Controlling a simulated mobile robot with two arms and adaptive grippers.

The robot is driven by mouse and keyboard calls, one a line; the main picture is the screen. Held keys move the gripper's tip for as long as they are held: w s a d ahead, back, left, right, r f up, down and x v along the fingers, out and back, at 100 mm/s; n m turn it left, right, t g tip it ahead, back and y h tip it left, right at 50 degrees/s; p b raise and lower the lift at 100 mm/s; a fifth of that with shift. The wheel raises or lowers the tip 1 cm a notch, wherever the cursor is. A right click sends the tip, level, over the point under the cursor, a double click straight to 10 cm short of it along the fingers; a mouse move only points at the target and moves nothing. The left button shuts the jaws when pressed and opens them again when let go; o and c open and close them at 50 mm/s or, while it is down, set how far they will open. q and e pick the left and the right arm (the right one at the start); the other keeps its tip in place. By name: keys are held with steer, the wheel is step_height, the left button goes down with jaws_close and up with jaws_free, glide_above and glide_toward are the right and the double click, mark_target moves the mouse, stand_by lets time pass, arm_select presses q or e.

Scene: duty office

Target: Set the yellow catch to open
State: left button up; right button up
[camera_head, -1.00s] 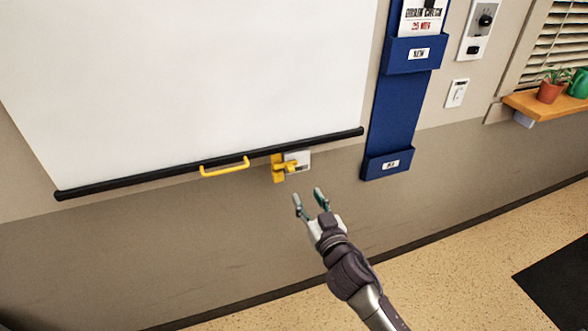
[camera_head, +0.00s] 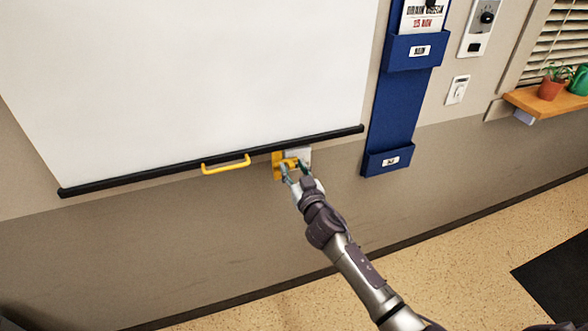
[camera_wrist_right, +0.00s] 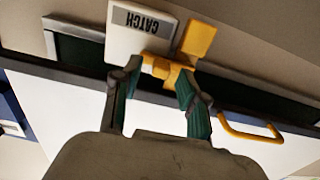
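The yellow catch (camera_head: 279,165) is on the wall just under the black bottom bar of the white screen. In the right wrist view the catch (camera_wrist_right: 198,40) shows as a yellow plate with a yellow knob (camera_wrist_right: 166,71), beside a pale plate (camera_wrist_right: 140,30) labelled CATCH. My right gripper (camera_head: 293,169) is at the catch, its fingers apart. In the wrist view the knob lies between the two fingertips or just beyond them; I cannot tell whether they touch it. In the head view the fingers partly cover the catch. My left gripper is not in view.
The white screen (camera_head: 190,80) has a black bottom bar (camera_head: 120,180) and a yellow handle (camera_head: 226,165) left of the catch. A blue wall holder (camera_head: 394,110) hangs to the right. A wooden shelf (camera_head: 550,102) with a potted plant is farther right. The wall below is clear.

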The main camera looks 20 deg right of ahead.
jaws_close()
steer(key=shift+d, duration=1.85)
steer(key=shift+w, duration=0.1)
steer(key=shift+c, duration=1)
jaws_free()
steer(key=o, duration=0.3)
steer(key=shift+d, duration=0.1)
